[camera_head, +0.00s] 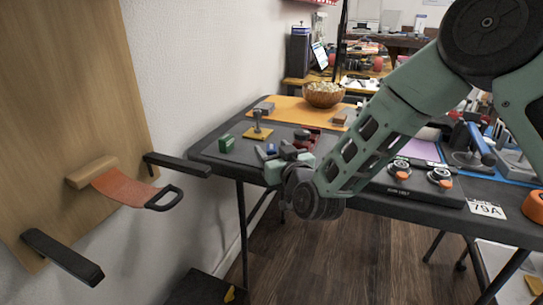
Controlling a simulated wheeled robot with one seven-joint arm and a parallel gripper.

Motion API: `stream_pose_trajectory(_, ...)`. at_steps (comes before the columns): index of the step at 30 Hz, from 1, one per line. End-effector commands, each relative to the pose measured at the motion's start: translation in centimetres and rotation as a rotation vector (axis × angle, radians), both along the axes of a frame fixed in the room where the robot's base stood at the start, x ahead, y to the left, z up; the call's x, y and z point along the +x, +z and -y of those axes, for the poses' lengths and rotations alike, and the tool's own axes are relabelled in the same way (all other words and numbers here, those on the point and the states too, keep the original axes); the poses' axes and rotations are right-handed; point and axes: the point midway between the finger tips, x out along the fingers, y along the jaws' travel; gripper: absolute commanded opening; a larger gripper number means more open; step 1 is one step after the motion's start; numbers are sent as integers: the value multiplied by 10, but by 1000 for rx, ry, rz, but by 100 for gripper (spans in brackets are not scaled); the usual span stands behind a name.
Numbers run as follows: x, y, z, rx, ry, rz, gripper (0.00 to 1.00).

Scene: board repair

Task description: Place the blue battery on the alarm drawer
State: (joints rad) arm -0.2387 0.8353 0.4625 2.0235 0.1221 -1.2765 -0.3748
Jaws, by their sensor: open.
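A small blue block (271,149), which looks like the blue battery, lies on the dark table mat. My gripper (276,153) is open beside it, at the near left part of the table. Its fingers point toward the back of the table, and the blue block shows between or just beyond their tips; I cannot tell which.
A green block (226,143), a red block (303,138) and a brass stand (257,132) are near my gripper. A wooden bowl (323,95) stands on an orange mat (290,108) behind. A wooden wall panel (70,90) with black brackets is at left.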

Motion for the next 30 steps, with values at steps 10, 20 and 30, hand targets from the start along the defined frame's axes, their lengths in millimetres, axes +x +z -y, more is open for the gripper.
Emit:
stream_pose_trajectory(10, 15, 0, -7, -1, 0, 0, 56)
stream_pose_trajectory(20, 15, 0, -7, -1, 0, 0, 1)
stream_pose_trajectory(30, 15, 12, -7, 0, 1, 2, 0)
